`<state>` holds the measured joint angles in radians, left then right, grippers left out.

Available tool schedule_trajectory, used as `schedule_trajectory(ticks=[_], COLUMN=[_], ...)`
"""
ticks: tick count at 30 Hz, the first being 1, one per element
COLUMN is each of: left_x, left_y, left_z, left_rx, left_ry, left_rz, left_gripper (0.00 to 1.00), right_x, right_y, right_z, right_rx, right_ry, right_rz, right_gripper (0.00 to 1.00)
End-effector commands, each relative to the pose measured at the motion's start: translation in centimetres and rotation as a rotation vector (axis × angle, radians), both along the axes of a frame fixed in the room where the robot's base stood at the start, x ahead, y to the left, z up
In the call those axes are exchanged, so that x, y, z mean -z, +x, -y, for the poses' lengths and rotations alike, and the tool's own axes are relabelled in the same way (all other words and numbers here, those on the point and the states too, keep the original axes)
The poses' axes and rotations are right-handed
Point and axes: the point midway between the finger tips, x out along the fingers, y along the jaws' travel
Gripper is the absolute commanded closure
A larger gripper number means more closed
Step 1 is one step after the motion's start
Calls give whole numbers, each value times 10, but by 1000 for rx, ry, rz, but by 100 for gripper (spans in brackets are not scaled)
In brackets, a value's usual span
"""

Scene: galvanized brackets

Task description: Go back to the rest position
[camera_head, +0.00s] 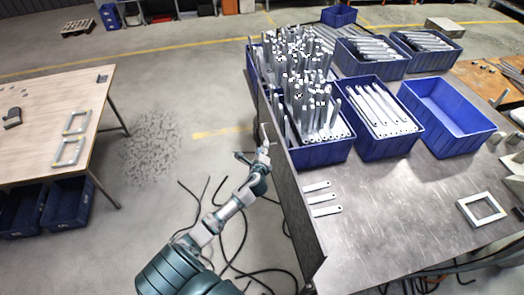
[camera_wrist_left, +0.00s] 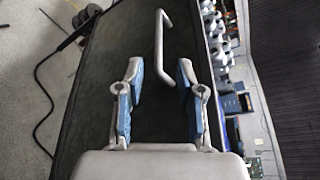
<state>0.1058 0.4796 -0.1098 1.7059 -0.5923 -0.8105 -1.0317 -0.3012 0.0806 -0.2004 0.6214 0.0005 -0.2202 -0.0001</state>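My left arm comes in from the bottom of the head view, and its gripper (camera_head: 264,152) is beside the left side panel of the metal table (camera_head: 375,215). The gripper is small there and its fingers are hard to make out. In the left wrist view the two blue-padded fingers of the left gripper (camera_wrist_left: 157,72) stand apart with nothing held between them. A bent grey metal bar (camera_wrist_left: 161,35) shows beyond the fingertips, against a dark surface. My right gripper is in neither view.
Blue bins (camera_head: 443,117) with metal parts stand along the table's back. Flat brackets (camera_head: 321,198) and a square frame (camera_head: 481,209) lie in front. A wooden table (camera_head: 45,100) stands left. Cables (camera_head: 235,255) lie on the floor around my left arm.

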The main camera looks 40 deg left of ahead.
Motion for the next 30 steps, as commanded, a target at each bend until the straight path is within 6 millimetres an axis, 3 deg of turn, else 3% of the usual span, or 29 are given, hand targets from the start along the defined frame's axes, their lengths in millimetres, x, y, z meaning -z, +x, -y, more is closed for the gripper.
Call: schedule_trajectory(ticks=[5, 22, 26, 29, 30], left_x=[-3, 3, 49, 118, 150], left_y=[-9, -10, -17, -33, -43], left_z=[5, 6, 10, 18, 22], left_rx=[-1, -1, -5, -23, -36], left_ry=[0, -10, -96, -231, -297], left_rz=[0, -5, -46, -103, -129], left_gripper=[63, 63, 63, 63, 63], right_x=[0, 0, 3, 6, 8], right_y=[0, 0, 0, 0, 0], right_z=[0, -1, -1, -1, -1], right_rx=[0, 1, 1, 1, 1], right_ry=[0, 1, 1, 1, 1], right_rz=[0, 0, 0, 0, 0], right_gripper=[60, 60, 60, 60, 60])
